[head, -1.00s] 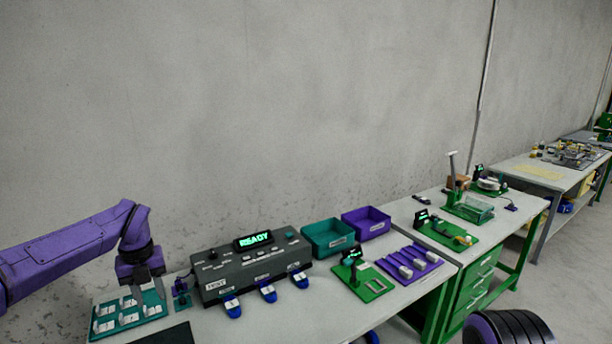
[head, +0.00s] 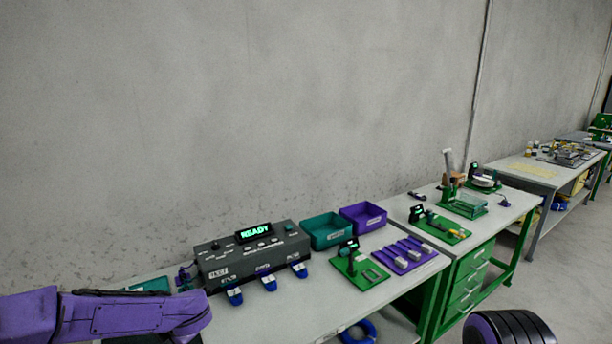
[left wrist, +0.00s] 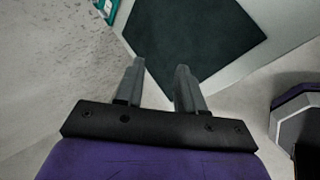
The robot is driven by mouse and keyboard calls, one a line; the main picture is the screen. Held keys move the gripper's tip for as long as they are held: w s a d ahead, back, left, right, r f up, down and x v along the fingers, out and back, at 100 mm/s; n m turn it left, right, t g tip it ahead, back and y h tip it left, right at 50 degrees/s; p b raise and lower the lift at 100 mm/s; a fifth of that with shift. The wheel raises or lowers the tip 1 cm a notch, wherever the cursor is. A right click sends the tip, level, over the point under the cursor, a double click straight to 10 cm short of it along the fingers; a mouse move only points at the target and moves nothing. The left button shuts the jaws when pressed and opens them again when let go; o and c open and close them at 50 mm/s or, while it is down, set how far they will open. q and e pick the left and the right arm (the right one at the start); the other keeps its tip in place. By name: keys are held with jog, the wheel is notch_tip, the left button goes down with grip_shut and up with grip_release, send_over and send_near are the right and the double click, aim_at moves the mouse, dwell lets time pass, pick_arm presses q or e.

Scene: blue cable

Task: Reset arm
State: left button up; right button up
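My left arm reaches in low from the left in the head view and covers the table's near left corner. Its gripper fingers are hidden there. In the left wrist view my left gripper (left wrist: 160,82) has two grey fingers standing apart, with nothing between them. Below it is a dark mat (left wrist: 195,35) on the pale table. A teal tray edge (left wrist: 108,8) shows at the top of the left wrist view, and the teal tray (head: 148,286) is mostly hidden behind my arm in the head view. My right gripper is not in view.
A grey test box (head: 252,258) reading READY has blue connectors (head: 268,283) in front. Teal (head: 327,231) and purple (head: 363,217) bins stand behind. A green stand (head: 358,268) and a purple rack (head: 404,255) are to the right. A blue cable coil (head: 357,333) shows below the table.

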pick_arm(q)
jog(key=s+d+f+m, duration=0.1)
jog(key=f+m, duration=0.1)
jog(key=f, duration=0.1)
jog(key=s+d+f+m+t+b, duration=0.1)
jog(key=s+d+f+m, duration=0.1)
jog(key=f, duration=0.1)
jog(key=s+d+f+m, duration=0.1)
jog(key=f+m, duration=0.2)
jog(key=f, duration=0.1)
jog(key=shift+s+d+t+b, duration=0.2)
jog(key=shift+s+t+b, duration=0.15)
jog(key=shift+s+t, duration=0.05)
jog(key=s+d+f+m+h+b, duration=0.2)
jog(key=s+f+m, duration=0.45)
jog(key=s, duration=0.35)
jog(key=s+d+f+m+h+b, duration=0.1)
jog(key=s+f+m+h+b, duration=0.1)
jog(key=s+f+m, duration=0.7)
jog(key=s+a+f+g+b, duration=0.1)
jog(key=s+a, duration=0.1)
jog(key=s, duration=0.4)
jog(key=s+a+f+g+b, duration=0.2)
jog(key=s, duration=0.5)
jog(key=shift+s+f+y, duration=0.2)
jog(key=shift+f+y, duration=0.05)
jog(key=shift+y, duration=0.05)
grip_shut()
